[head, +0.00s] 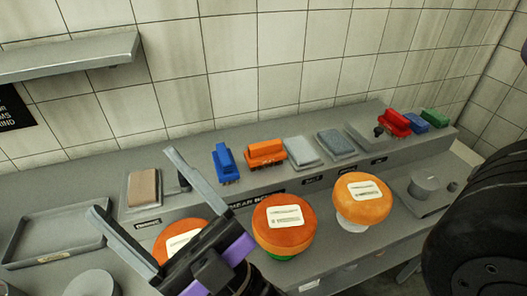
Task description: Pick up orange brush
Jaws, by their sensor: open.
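The orange brush (265,153) sits on the raised back ledge of the counter, bristles down, just right of a blue brush (225,163). My gripper (133,183) is in the lower left of the head view, its two long grey fingers spread wide apart and empty. The fingers are to the left of the orange brush and nearer the camera, clear of it in the picture. The orange brush is in plain sight. My gripper's body hides part of the leftmost cheese wheel.
Orange cheese wheels (283,243) and (362,212) stand in front of the ledge. Grey pads (303,152) lie right of the brush. Red (394,123), blue and green brushes stand at the far right. A tan block (143,187) and an empty tray (55,230) are left.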

